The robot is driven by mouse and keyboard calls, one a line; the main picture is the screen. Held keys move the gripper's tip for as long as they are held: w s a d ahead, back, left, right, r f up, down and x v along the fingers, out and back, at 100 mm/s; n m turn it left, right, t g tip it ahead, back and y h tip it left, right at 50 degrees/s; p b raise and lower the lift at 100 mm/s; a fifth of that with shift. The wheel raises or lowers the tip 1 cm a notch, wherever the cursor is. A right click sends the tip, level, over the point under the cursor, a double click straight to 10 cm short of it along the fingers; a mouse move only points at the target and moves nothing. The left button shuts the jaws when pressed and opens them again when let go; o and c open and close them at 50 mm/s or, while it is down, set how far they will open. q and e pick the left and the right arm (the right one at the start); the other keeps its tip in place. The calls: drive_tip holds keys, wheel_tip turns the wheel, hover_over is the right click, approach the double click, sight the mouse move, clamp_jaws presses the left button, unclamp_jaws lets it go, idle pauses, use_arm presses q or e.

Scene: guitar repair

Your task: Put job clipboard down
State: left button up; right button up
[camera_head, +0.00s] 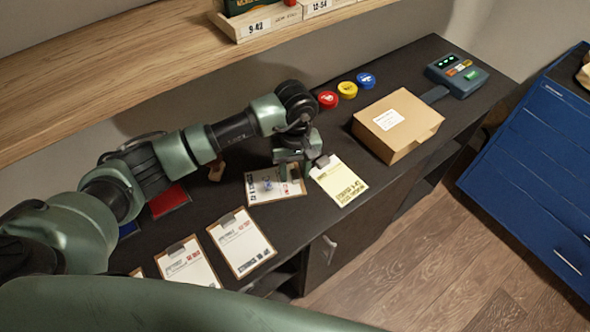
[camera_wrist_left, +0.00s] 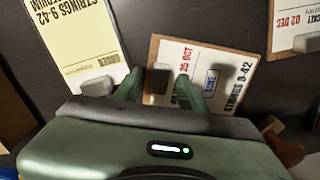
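The job clipboard (camera_head: 262,190) lies flat on the dark counter, its paper marked 25 OCT with a small blue tag. It also shows in the left wrist view (camera_wrist_left: 222,68), with its grey clip between and below my fingers. My left gripper (camera_head: 293,173) is right over the clip end, and its fingers (camera_wrist_left: 158,92) stand apart on either side of the clip. No grip on the board is visible. In the head view the gripper hides part of the board. My right gripper is out of view.
A cream order card (camera_head: 340,180) lies close to the right. Two more clipboards (camera_head: 242,243) (camera_head: 190,265) lie nearer left. A cardboard box (camera_head: 410,135), red, yellow and blue round tins (camera_head: 347,90) and a teal device (camera_head: 457,75) are farther right. A wooden shelf (camera_head: 120,75) overhangs behind.

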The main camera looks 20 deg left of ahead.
use_arm(q)
drive_tip(key=shift+r+p, duration=0.3)
drive_tip(key=shift+p, duration=0.05)
wheel_tip(320, 180, up, 6)
drive_tip(key=b, duration=0.2)
drive_tip(key=shift+b, duration=0.3)
drive_tip(key=shift+r, duration=0.6)
